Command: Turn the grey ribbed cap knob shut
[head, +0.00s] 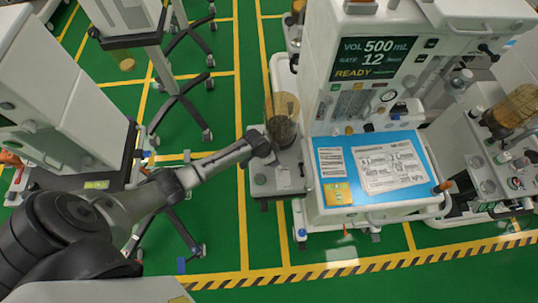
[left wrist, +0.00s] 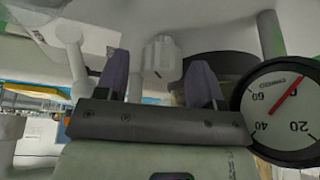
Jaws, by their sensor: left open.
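In the left wrist view a pale grey ribbed cap knob (left wrist: 161,58) sits ahead of my left gripper (left wrist: 160,68). The gripper's two dark fingers are open, one to each side of the knob in the picture. I cannot tell whether they touch it or how far it lies beyond them. In the head view my left gripper (head: 264,149) is at the absorber block (head: 284,180) on the left side of the anaesthesia cart (head: 320,120). The knob cannot be made out there. My right gripper is not in view.
A round gauge (left wrist: 287,106) with a red needle is close to the right finger in the left wrist view. A clear canister with dark granules (head: 282,125) stands just behind the gripper. A blue worktop (head: 385,205) with papers lies to the right. Green floor is open in front.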

